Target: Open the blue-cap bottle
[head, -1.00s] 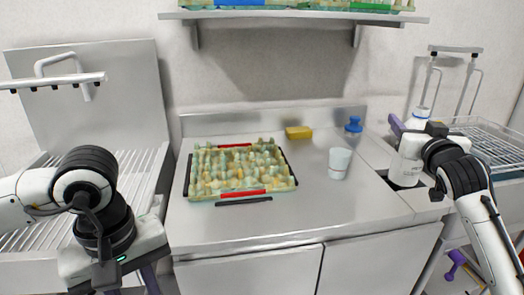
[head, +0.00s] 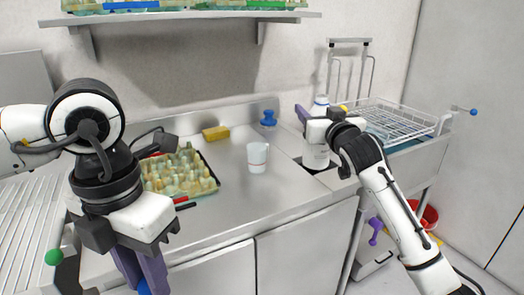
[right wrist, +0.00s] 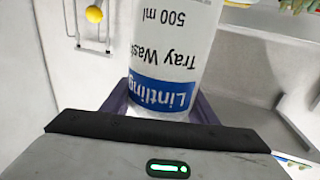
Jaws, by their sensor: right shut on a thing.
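The white bottle (head: 316,156) stands at the right end of the counter, at a dark opening. A little blue shows near its top in the head view; the cap itself is mostly hidden or too small to make out. In the right wrist view the bottle (right wrist: 175,45) fills the middle, with a blue band and "Tray Wash 500 ml" upside down. My right gripper (head: 309,118) is shut on the bottle, its purple fingers around the body. My left gripper (head: 140,272) hangs at the lower left, fingers down, away from the bottle; its opening is unclear.
A wire rack (head: 400,125) is at the right. The front middle counter is clear.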

